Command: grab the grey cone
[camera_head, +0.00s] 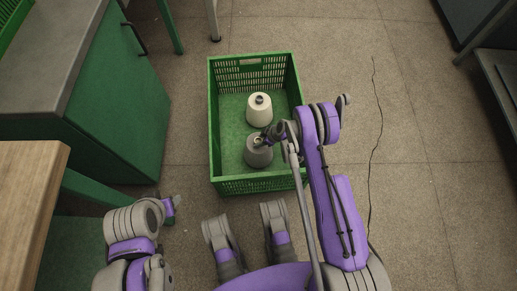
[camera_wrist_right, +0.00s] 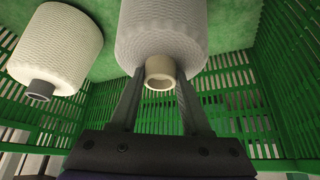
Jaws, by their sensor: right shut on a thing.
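The grey cone (camera_head: 258,154) stands in the near part of the green crate (camera_head: 214,130), and it also shows in the right wrist view (camera_wrist_right: 162,30). My right gripper (camera_head: 267,141) is over the crate. In the right wrist view its two fingers (camera_wrist_right: 160,82) are on either side of the pale tube end of the grey cone, shut on it. A cream cone (camera_head: 259,109) stands just behind the grey one in the crate; it is at the left in the right wrist view (camera_wrist_right: 58,45). My left gripper (camera_head: 172,207) is at the lower left, away from the crate; its jaws are too small to read.
The crate stands on the speckled floor (camera_head: 420,120), its slatted walls close around the cones. A green cabinet with a grey top (camera_head: 50,60) and a wooden table (camera_head: 25,200) are at the left. A thin dark cable (camera_head: 377,125) lies on the floor to the right.

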